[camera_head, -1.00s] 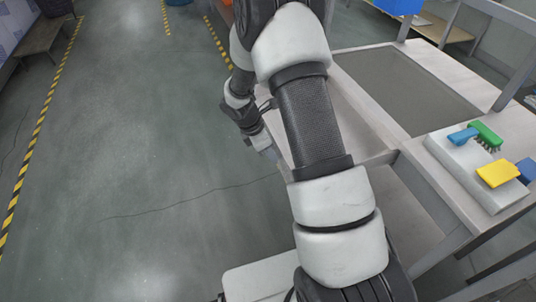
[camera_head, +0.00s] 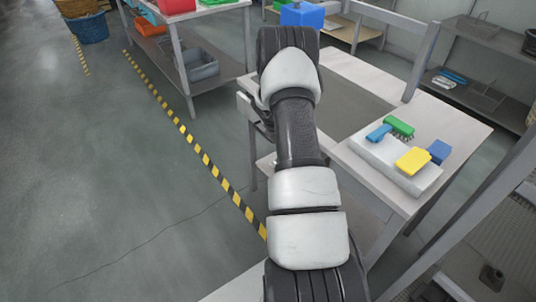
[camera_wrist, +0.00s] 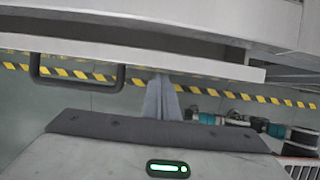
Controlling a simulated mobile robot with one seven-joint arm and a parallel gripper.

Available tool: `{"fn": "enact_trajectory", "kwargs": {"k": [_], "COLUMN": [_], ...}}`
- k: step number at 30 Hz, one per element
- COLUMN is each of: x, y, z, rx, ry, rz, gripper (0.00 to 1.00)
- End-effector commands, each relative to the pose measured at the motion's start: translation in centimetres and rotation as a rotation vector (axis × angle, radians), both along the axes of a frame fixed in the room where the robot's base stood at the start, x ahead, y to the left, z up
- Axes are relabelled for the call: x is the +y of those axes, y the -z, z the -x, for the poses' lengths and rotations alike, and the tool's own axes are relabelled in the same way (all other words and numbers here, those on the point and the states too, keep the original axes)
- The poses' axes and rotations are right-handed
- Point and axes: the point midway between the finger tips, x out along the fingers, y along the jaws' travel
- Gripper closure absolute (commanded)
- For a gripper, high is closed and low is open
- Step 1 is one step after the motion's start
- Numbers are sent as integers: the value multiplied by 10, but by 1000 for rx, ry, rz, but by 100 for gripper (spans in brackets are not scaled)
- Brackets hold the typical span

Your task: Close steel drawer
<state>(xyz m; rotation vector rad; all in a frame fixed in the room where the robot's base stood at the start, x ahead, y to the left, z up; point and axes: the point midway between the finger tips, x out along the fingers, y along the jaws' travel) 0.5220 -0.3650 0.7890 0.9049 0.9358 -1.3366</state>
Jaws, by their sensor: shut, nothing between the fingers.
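The steel drawer (camera_wrist: 200,66) shows in the wrist view as a pale, long front panel across the upper part. A dark rectangular handle (camera_wrist: 77,84) hangs at its left. My gripper (camera_wrist: 162,80) is shut and empty, its grey fingertips close below or against the panel's lower edge, right of the handle; contact is unclear. In the head view a pale strip that looks like the drawer's front (camera_head: 245,108) sticks out left of the workbench (camera_head: 455,105). My arm hides the gripper and most of the drawer there, so how far it stands open cannot be told.
A pale board with green, blue and yellow brushes (camera_head: 412,160) lies on the bench's right part. A blue box (camera_head: 302,15) stands behind my arm. A side table with bins (camera_head: 200,65) is at the back. Open floor (camera_head: 120,150) lies to the left.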

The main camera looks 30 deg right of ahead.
Motion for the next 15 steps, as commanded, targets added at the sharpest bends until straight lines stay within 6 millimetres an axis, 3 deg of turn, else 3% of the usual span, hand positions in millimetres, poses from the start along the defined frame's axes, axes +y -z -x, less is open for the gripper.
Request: {"fn": "enact_trajectory", "kwargs": {"k": [6,15], "x": [-35,-49], "y": [0,0], "z": [-1,-2], "rx": [-1,0], "ry": [2,0], "rz": [0,2], "gripper": [100,100]}}
